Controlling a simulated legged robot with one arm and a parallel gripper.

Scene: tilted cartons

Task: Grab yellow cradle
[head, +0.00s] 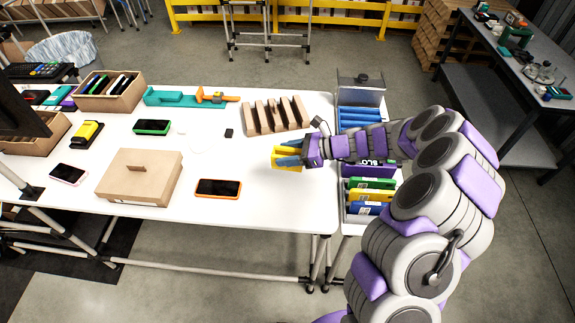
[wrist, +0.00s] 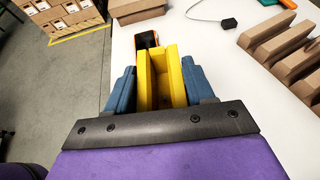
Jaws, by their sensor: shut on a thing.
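The yellow cradle (head: 287,160) is between the blue fingers of my gripper (head: 290,153), over the right part of the white table. In the wrist view the yellow cradle (wrist: 165,78) shows as an upright yellow piece with a slot down its middle. The two blue fingers of my gripper (wrist: 162,90) press on its left and right sides. My gripper is shut on it. Its lower part is hidden in the wrist view, and I cannot tell whether it touches the table.
A wooden slotted rack (head: 276,117) stands behind my gripper. An orange-edged phone (head: 218,188) and a cardboard box with a handle (head: 140,178) lie to the left. Cartons in a bin (head: 370,195) stand right, under my arm. The white table (head: 260,215) is clear at front right.

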